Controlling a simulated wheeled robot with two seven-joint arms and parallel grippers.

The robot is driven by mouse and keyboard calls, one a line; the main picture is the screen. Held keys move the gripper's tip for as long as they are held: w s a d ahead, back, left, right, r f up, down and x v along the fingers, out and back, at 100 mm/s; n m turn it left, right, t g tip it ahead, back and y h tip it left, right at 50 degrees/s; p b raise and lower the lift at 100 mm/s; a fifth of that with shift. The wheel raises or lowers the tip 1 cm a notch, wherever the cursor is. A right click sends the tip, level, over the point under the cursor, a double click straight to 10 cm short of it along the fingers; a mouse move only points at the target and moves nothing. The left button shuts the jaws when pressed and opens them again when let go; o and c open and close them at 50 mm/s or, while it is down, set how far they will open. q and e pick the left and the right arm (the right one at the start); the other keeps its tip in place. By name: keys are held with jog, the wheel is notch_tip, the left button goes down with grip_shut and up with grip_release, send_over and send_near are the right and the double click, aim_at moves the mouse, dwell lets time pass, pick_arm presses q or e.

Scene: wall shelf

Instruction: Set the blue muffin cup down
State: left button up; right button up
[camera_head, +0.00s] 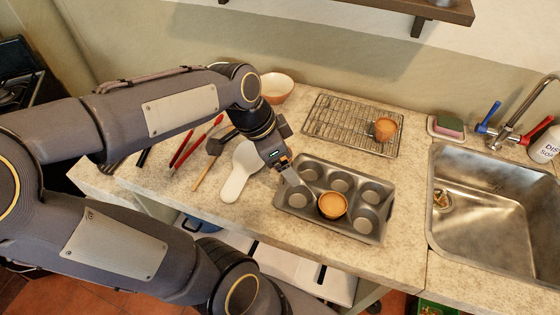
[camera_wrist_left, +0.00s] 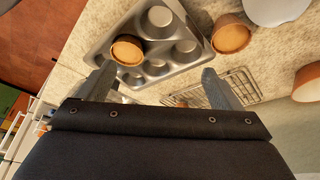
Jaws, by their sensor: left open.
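No muffin cup in view looks blue. One muffin in an orange-brown cup (camera_head: 332,205) sits in a front well of the grey muffin tin (camera_head: 376,236); it also shows in the left wrist view (camera_wrist_left: 127,50). A second muffin cup (camera_head: 385,129) stands on the wire rack. A third cup (camera_wrist_left: 231,36), brownish, stands beside the tin in the left wrist view; in the head view my gripper mostly hides it. My left gripper (camera_head: 291,176) is open and empty over the tin's left end, its fingers spread in the wrist view (camera_wrist_left: 158,70). My right gripper is out of view.
The wire rack (camera_head: 330,125) lies behind the tin. A white spoon rest (camera_head: 240,172), a bowl (camera_head: 277,86) and red-handled utensils (camera_head: 183,148) lie left. The sink (camera_head: 490,205) with a faucet is at right. A wall shelf (camera_head: 400,5) hangs above.

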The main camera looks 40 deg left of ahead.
pick_arm(q)
jog(key=w+a+f+m+g, duration=0.1)
jog(key=w+a+f+m, duration=0.1)
jog(key=w+a+m, duration=0.1)
jog(key=w+a+f+m+g+y, duration=0.1)
jog(key=w+a+f+m, duration=0.1)
jog(key=w+a+m, duration=0.1)
jog(key=w+a+f+m+g, duration=0.1)
jog(key=w+a+f+m, duration=0.1)
jog(key=w+a+m, duration=0.1)
jog(key=shift+w+f+m+p, duration=0.15)
jog(key=shift+m+p, duration=0.2)
jog(key=shift+m, duration=0.35)
jog(key=shift+f, duration=0.25)
jog(key=f, duration=0.2)
jog(key=f+p, duration=0.1)
jog(key=f, duration=0.1)
jog(key=d+f, duration=0.1)
jog(key=f, duration=0.2)
jog(key=shift+f, duration=0.1)
jog(key=c, duration=1.2)
jog(key=shift+o, duration=0.2)
jog(key=shift+r, duration=0.2)
